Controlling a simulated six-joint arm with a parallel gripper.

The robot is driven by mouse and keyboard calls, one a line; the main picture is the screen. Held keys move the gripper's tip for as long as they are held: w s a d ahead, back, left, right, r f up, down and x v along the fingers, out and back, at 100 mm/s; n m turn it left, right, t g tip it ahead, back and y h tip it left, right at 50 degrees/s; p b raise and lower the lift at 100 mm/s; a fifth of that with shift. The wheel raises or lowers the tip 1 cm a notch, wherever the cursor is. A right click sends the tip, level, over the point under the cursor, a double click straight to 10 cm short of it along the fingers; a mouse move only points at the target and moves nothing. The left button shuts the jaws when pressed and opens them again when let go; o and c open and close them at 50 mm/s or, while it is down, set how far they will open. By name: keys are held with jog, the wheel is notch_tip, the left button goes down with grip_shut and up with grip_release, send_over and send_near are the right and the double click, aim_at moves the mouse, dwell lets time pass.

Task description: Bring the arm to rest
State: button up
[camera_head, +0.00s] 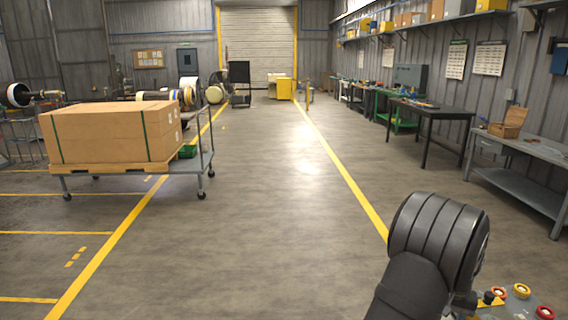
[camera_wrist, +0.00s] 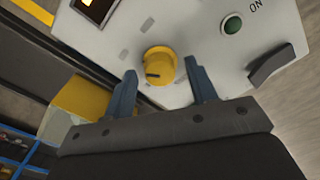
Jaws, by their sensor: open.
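My gripper (camera_wrist: 162,88) is open in the wrist view, with its two blue-grey fingers apart and nothing between them that I can see held. A yellow knob (camera_wrist: 160,66) on a light panel (camera_wrist: 200,45) shows beyond and between the fingertips; I cannot tell whether they touch the panel. In the head view, my dark arm (camera_head: 425,255) is at the lower right, and it hides the gripper there. Part of a panel with red and yellow ringed buttons (camera_head: 521,291) shows beside it.
The panel also bears a green button (camera_wrist: 232,25) and a black switch (camera_wrist: 270,66). A cart (camera_head: 128,176) with a large cardboard box (camera_head: 110,133) stands at the left. Workbenches (camera_head: 432,112) line the right wall. The middle of the floor is clear.

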jog(key=shift+n, duration=2.1)
jog(key=o, duration=1.1)
jog(key=shift+c, duration=0.2)
jog(key=s+d+r+m+t+h, duration=0.15)
jog(key=d+r+m, duration=0.25)
jog(key=r+m, duration=0.55)
jog(key=d+r+m+t+h, duration=0.1)
jog(key=d+r+m+t, duration=0.25)
jog(key=r+m, duration=0.65)
jog(key=w+d+f+n+g, duration=0.1)
jog(key=w+d+f+n, duration=0.1)
jog(key=f, duration=0.3)
jog(key=shift+w+d+f+n, duration=0.35)
jog(key=shift+w+n, duration=0.3)
jog(key=shift+w, duration=0.05)
